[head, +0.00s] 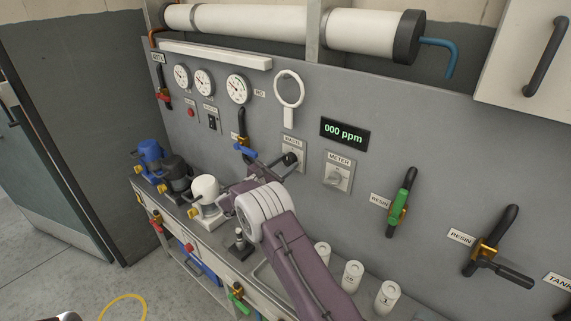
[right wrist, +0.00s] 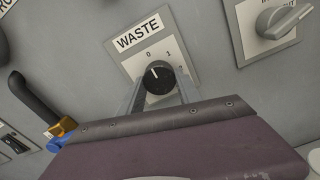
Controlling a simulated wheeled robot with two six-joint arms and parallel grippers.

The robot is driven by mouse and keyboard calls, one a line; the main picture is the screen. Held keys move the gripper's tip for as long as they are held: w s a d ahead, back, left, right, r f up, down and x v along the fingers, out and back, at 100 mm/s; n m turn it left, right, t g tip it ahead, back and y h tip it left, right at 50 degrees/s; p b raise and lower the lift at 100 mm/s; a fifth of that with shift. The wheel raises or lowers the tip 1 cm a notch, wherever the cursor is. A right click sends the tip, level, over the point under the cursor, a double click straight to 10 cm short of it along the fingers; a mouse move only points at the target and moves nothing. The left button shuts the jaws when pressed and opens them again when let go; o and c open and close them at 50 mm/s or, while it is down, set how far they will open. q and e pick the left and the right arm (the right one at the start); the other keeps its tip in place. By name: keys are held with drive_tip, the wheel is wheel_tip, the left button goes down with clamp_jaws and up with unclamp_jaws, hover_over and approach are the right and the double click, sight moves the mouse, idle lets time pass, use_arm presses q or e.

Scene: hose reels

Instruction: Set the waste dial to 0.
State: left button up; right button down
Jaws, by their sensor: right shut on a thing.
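The waste dial (right wrist: 160,79) is a round black knob with a white pointer line. It sits on a pale plate (right wrist: 131,66) under a WASTE label (right wrist: 138,34) in the right wrist view. The numbers 0 and 1 show above the knob, and a further mark at its right is partly hidden. The pointer line leans up and slightly left, about toward the 0. My right gripper (right wrist: 160,93) is shut on the dial, one grey finger on each side. In the head view the dial (head: 290,158) is partly covered by the gripper.
A METER switch (head: 337,176) is just right of the dial. A blue-handled valve (head: 245,149) is close at its left. Above is a display (head: 344,133) reading 000 ppm. Blue, dark and white pumps (head: 206,191) and white canisters (head: 352,272) stand on the bench below.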

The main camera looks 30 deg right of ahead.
drive_tip(key=c, duration=0.8)
unclamp_jaws()
drive_tip(key=shift+c, duration=0.2)
drive_tip(key=shift+s+a, duration=0.15)
drive_tip(key=shift+a, duration=0.25)
drive_tip(key=b+v, duration=0.2)
drive_tip(key=v, duration=0.6)
drive_tip(key=shift+s+a, duration=0.1)
drive_tip(key=shift+s, duration=0.05)
